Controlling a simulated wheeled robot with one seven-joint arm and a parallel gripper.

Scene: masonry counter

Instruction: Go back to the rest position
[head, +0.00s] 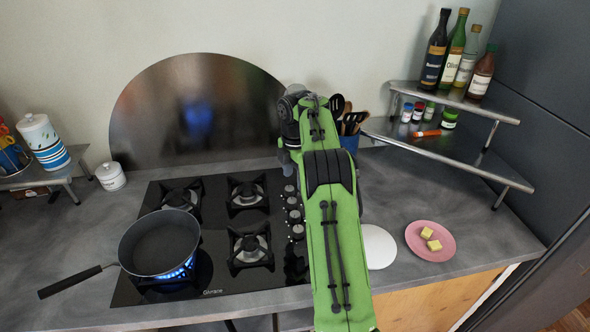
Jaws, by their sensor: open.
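My green arm reaches up from the bottom centre of the head view, over the right side of the stove. Its grey far joints show near the back wall. My gripper's fingers are not visible; the arm's own links seem to hide them. I see nothing held.
A dark pan (160,243) sits on the front left burner of the gas stove (215,268), with blue flame under it. A white disc (379,247), partly hidden, lies beside my arm. Utensils (352,122) and a bottle shelf (440,150) stand behind.

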